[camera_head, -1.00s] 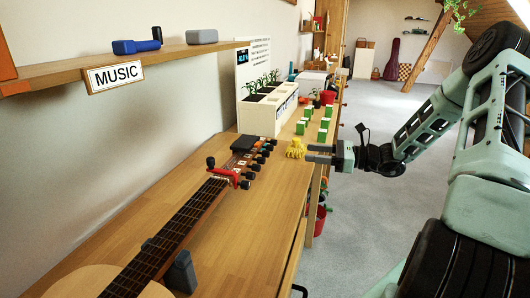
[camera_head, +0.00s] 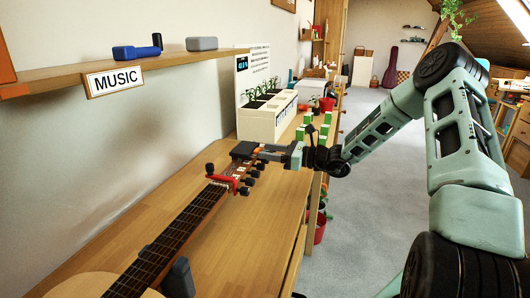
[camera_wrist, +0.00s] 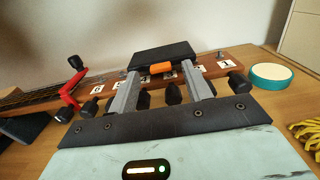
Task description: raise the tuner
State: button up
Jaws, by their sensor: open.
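The tuner (camera_head: 243,149) is a dark flat block at the head of a guitar (camera_head: 180,230) lying on the wooden bench. In the wrist view the tuner (camera_wrist: 165,54) stands above the headstock, with an orange piece (camera_wrist: 160,68) at its near edge. My gripper (camera_head: 261,152) reaches in from the right beside the headstock. In the wrist view my gripper (camera_wrist: 162,76) is open, its two grey fingers pointing at the tuner, one on each side of the orange piece. Whether the fingertips touch the tuner cannot be told.
Dark tuning pegs (camera_wrist: 173,94) sit close around and below the fingers. A red capo (camera_wrist: 69,98) is on the neck at left. A teal-rimmed round disc (camera_wrist: 270,75) and yellow coil (camera_wrist: 305,135) lie at right. A white planter (camera_head: 262,122) stands behind; a shelf (camera_head: 130,65) hangs on the wall.

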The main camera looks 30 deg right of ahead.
jog(key=shift+x, duration=0.95)
grip_shut()
jog(key=shift+r, duration=0.15)
